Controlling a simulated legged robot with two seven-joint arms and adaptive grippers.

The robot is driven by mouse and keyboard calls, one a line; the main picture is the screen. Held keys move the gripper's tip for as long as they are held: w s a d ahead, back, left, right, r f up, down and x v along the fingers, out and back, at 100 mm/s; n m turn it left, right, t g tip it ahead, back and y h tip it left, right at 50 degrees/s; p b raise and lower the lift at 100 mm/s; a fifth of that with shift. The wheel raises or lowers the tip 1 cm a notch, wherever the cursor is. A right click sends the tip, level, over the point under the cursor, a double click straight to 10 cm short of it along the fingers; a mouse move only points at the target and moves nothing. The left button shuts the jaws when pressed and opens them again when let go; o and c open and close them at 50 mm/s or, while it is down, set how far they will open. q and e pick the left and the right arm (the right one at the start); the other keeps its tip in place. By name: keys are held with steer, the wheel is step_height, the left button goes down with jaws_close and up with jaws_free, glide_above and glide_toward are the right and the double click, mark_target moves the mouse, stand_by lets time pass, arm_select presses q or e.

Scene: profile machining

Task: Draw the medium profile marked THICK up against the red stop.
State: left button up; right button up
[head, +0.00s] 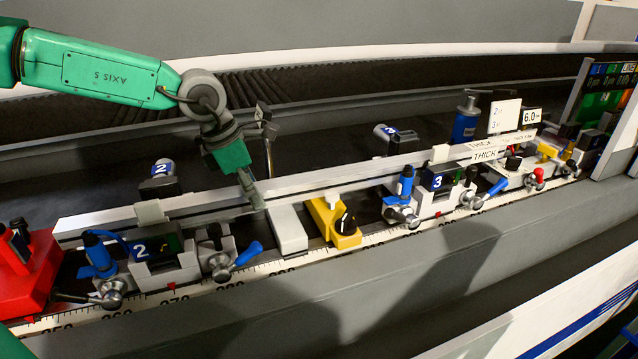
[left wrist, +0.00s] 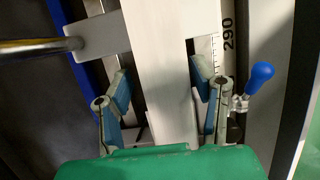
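The long pale profile (head: 330,178) lies along the machine bed, held in a row of clamps. A THICK label (head: 484,155) is on its right part. The red stop (head: 28,275) stands at the far left, close to the profile's left end; I cannot tell whether they touch. My left gripper (head: 252,190) is over the middle of the profile, right of clamp 2. In the left wrist view, the gripper (left wrist: 160,85) straddles the profile (left wrist: 165,50), one finger on each side. A slight gap shows at the left finger. My right gripper is not in view.
Clamp 2 (head: 165,262) and clamp 3 (head: 437,196) carry blue-handled levers along the front. A yellow block (head: 334,222) with a black knob stands between them. A scale strip (head: 375,238) runs along the front edge. A grey plate and metal rod (left wrist: 40,48) are close to my left fingers.

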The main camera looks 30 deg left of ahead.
arm_select(q)
steer(key=shift+a, duration=0.15)
steer(key=c, duration=1)
steer(key=shift+w+d+r, duration=0.1)
steer(key=shift+d+r, duration=0.1)
steer(key=shift+d, duration=0.1)
steer(key=shift+d+r, duration=0.15)
steer(key=shift+d, duration=0.5)
jaws_close()
steer(key=shift+s+a+f+p, duration=0.25)
steer(key=shift+s+a+p, duration=0.05)
steer(key=shift+s+a, duration=0.05)
steer(key=shift+s+d+r, duration=0.15)
steer(key=shift+d, duration=0.5)
